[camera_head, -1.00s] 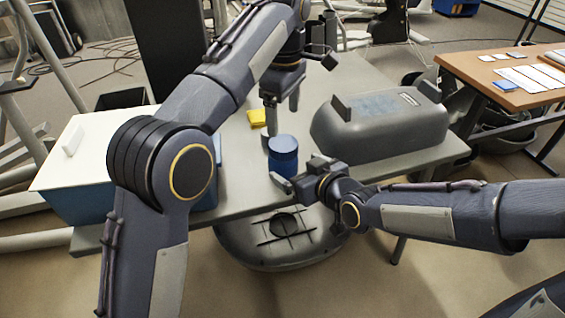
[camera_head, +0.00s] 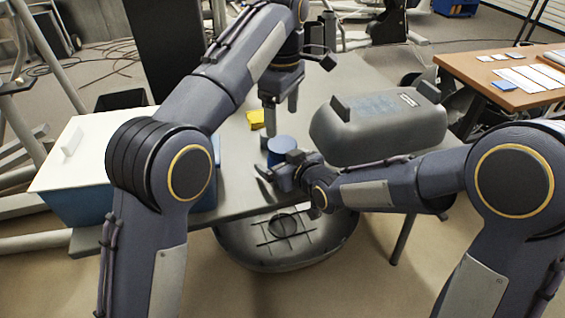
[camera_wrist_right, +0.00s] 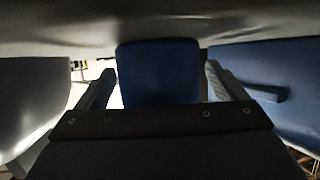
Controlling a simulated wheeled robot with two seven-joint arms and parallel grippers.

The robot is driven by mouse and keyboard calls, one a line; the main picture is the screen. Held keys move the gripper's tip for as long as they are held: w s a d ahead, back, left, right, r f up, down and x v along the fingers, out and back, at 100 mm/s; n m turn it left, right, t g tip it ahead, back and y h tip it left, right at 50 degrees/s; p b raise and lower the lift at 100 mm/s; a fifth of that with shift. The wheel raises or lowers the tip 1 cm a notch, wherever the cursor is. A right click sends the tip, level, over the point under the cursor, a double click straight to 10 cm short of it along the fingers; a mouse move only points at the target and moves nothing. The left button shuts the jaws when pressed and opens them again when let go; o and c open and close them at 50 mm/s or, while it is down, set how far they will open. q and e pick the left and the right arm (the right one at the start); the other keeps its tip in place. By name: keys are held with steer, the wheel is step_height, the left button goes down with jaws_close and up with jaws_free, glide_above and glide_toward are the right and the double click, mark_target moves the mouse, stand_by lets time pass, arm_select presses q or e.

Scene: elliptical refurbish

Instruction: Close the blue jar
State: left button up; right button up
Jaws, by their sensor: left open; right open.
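The blue jar (camera_head: 283,146) stands upright near the table's front edge. In the right wrist view the blue jar (camera_wrist_right: 158,72) lies between the open fingers of my right gripper, with a gap on each side. In the head view my right gripper (camera_head: 279,170) is low at the jar's front and covers its lower part. My left gripper (camera_head: 281,116) is open, pointing down above and just behind the jar, with nothing seen between its fingers. I cannot tell whether a lid is on the jar.
A grey rounded case (camera_head: 380,128) stands right of the jar. A yellow block (camera_head: 256,118) lies behind it. A blue bin with a white lid (camera_head: 75,150) stands at the left. A round grey object (camera_head: 285,240) is below the table's front edge. The table behind is mostly clear.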

mark_target(282, 144)
steer(key=c, duration=1.8)
arm_select(q)
steer(key=shift+m, duration=0.6)
arm_select(e)
steer(key=shift+c, duration=0.8)
arm_select(q)
steer(key=shift+m, duration=0.8)
steer(key=m, duration=0.6)
steer(key=shift+f, duration=4)
